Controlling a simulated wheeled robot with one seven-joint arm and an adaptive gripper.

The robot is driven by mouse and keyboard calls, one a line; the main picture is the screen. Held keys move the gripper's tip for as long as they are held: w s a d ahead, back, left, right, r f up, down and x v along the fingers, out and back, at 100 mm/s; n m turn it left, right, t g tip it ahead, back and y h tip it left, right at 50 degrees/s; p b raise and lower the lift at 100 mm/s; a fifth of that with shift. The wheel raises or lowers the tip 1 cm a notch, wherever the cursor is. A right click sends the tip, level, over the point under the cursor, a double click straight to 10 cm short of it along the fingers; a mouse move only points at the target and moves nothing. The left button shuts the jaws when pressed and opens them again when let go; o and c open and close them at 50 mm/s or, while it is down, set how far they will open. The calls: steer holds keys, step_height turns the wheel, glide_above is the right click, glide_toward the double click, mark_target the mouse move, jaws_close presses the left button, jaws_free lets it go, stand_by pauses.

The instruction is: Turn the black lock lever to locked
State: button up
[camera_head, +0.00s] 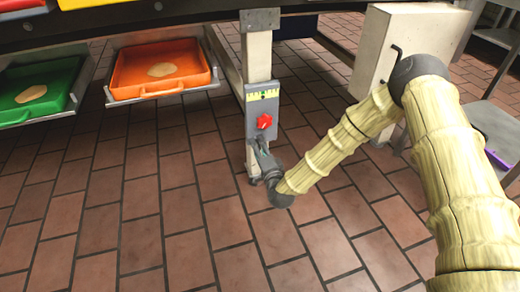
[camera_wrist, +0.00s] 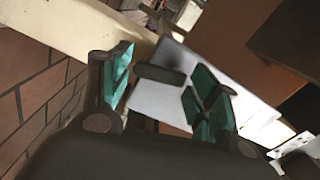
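A grey panel (camera_head: 262,136) is fixed to the pale post under the counter, with a red knob (camera_head: 264,121) on it. My gripper (camera_head: 262,158) is at the lower part of this panel, below the red knob. In the wrist view, my gripper (camera_wrist: 166,66) is open, with its teal finger pads apart. A short black lever (camera_wrist: 160,75) shows between the fingers, in front of the grey plate (camera_wrist: 178,62). I cannot tell whether a pad touches it. In the head view the lever cannot be made out; my gripper covers that area.
A yellow-green marked strip (camera_head: 262,95) sits above the red knob. An orange tray (camera_head: 125,82) and a green tray (camera_head: 65,88) are on racks at the left. A pale cabinet (camera_head: 375,50) with a black handle stands at the right. The tiled floor is clear in front.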

steer(key=c, duration=0.5)
steer(key=shift+r+p, duration=0.1)
steer(key=shift+p, duration=0.4)
steer(key=n+p, duration=0.5)
steer(key=d+r+n+p, duration=0.1)
steer(key=n+p, duration=0.9)
steer(key=shift+w+d+r, duration=0.2)
steer(key=shift+d+r, duration=0.1)
steer(key=shift+d, duration=0.1)
steer(key=o, duration=1.1)
